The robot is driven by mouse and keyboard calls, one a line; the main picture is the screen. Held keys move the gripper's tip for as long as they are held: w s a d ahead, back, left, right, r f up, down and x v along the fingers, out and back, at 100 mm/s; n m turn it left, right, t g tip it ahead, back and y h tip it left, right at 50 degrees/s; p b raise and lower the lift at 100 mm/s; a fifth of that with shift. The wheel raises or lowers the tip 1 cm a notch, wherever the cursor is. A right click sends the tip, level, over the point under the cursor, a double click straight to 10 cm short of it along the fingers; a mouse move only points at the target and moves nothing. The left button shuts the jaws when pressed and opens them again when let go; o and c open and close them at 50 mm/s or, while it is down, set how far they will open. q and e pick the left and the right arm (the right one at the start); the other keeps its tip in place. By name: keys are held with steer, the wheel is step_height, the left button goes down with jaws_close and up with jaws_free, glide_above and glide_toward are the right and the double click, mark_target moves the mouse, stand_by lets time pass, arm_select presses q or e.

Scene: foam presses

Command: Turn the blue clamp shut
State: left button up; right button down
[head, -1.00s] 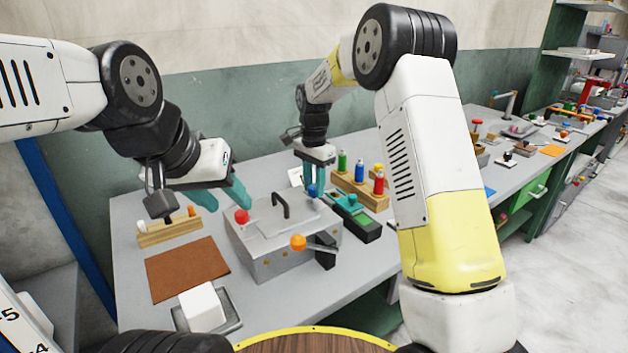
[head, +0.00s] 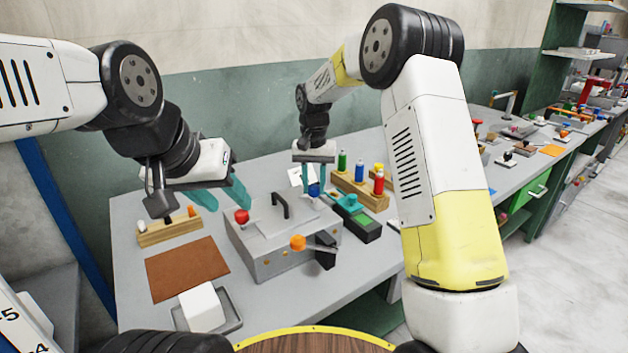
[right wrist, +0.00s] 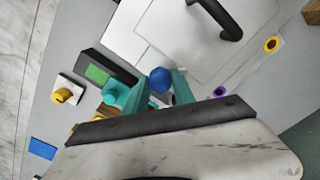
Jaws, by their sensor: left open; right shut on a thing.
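The blue clamp's ball knob (head: 315,190) is at the far right of the grey metal press box (head: 262,262). It also shows in the right wrist view (right wrist: 160,79), between the teal fingers. My right gripper (head: 314,178) is shut on the blue knob from above. The clamp's lever under the knob is mostly hidden. A red knob (head: 242,216) is at the left of the box and an orange knob (head: 298,242) is on a lever at its front. My left gripper (head: 226,199) is open and empty above the table, left of the box.
A wooden rack (head: 347,185) with coloured bottles and a teal device (head: 346,203) stand close to the right gripper. A brown mat (head: 187,269), a white block on a tray (head: 202,307) and a peg rack (head: 158,234) lie left of the box.

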mark_target(314, 186)
steer(key=n, duration=0.5)
steer(key=shift+r, duration=0.1)
steer(key=shift+n, duration=2.4)
steer(key=c, duration=1.1)
jaws_free()
steer(key=shift+o, duration=0.2)
step_height(314, 186, up, 8)
steer(key=shift+f, duration=0.2)
steer(key=shift+r, duration=0.1)
